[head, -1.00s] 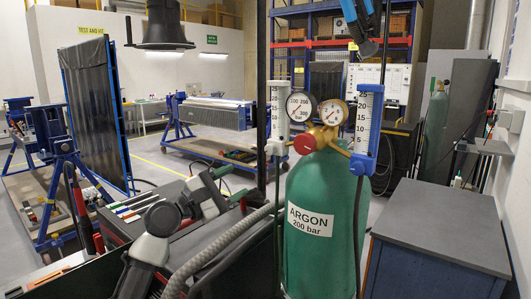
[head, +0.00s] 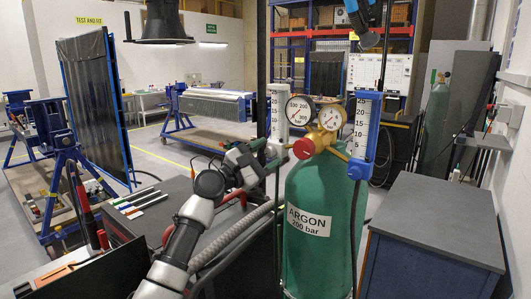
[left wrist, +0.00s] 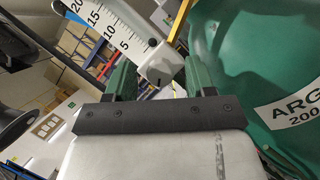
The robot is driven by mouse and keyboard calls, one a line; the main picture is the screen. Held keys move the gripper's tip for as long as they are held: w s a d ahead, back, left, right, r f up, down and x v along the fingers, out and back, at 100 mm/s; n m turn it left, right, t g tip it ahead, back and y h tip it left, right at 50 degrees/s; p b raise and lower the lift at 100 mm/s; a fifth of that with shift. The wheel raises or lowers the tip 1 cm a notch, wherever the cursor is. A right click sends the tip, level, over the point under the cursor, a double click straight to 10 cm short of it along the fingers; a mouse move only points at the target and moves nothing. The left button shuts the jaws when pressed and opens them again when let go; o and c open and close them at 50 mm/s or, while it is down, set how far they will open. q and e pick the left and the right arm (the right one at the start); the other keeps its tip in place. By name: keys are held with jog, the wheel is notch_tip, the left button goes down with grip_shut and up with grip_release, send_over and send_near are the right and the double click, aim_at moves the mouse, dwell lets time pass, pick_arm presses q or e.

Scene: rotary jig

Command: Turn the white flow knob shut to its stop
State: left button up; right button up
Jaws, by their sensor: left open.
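The white flow knob (left wrist: 160,66) sits at the lower end of the white flowmeter (left wrist: 108,28) in the left wrist view. In the head view this flowmeter (head: 277,112) stands left of the gauges, and its knob is small and partly covered by my gripper. My left gripper (head: 260,153) reaches it from the left. In the left wrist view its green fingers (left wrist: 157,80) are open, one on each side of the knob, with a gap showing. I cannot tell how deep the knob sits between them. My right gripper is not in view.
The green argon cylinder (head: 318,235) stands close right of my left gripper, with two gauges (head: 301,110) and a red cap on its brass regulator. A blue flowmeter (head: 364,130) is on the right. A grey hose (head: 225,238) runs beside my arm. A grey-topped cabinet (head: 440,215) stands right.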

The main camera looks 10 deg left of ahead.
pick_arm(q)
jog(key=c, duration=0.9)
jog(key=shift+f, duration=0.1)
